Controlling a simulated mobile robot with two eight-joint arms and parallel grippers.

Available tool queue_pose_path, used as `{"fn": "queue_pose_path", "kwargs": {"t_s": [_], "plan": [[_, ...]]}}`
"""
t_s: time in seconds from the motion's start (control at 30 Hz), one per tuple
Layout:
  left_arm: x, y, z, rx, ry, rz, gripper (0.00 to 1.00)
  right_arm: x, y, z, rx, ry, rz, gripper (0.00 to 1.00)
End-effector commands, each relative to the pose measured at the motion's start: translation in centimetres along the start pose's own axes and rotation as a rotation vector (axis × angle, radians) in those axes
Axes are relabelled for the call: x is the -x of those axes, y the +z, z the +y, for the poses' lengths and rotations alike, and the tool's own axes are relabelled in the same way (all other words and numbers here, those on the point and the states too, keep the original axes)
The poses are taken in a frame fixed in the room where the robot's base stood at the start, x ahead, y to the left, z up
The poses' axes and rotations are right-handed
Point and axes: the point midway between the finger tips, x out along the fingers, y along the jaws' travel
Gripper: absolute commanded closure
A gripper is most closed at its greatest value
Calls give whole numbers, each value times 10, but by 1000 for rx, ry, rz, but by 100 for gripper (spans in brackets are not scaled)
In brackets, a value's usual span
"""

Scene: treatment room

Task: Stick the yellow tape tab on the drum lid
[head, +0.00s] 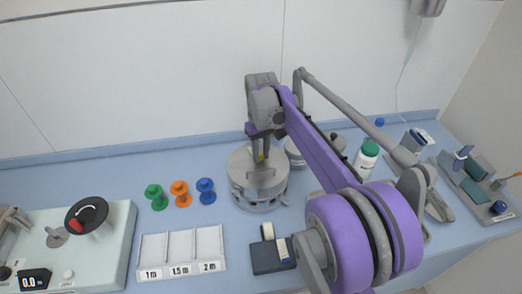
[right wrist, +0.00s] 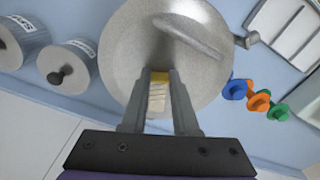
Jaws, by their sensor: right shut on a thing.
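The grey metal drum (head: 258,195) stands on the blue counter, with its round lid (head: 242,170) on top. The lid fills the upper middle of the right wrist view (right wrist: 125,60). My right gripper (head: 261,160) points down over the lid and is shut on the yellow tape tab (right wrist: 160,76). A pale strip shows below the yellow end, between the fingers (right wrist: 158,92). In the head view only a small yellow spot of the tab shows. I cannot tell whether the tab touches the lid.
Green (head: 155,196), orange (head: 180,193) and blue (head: 206,190) spools stand left of the drum. A white labelled tray (head: 181,250) and a dark block (head: 270,256) lie in front. A green-capped bottle (head: 366,158) and lidded metal pots (right wrist: 68,68) stand on the other side.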

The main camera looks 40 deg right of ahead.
Motion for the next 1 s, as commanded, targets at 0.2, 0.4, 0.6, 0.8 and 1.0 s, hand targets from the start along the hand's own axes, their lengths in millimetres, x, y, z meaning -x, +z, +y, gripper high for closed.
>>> {"fn": "queue_pose_path", "kwargs": {"t_s": [0.2,0.4,0.6,0.8,1.0], "plan": [[-1,1,0,0,0,-1,48,-2,0,0,0,0,1,90],[-1,1,0,0,0,-1,48,-2,0,0,0,0,1,58],[-1,1,0,0,0,-1,48,-2,0,0,0,0,1,37],[-1,1,0,0,0,-1,48,-1,0,0,0,0,1,37],[1,-1,0,0,0,1,48,19,-1,0,0,0,1,37]]}}
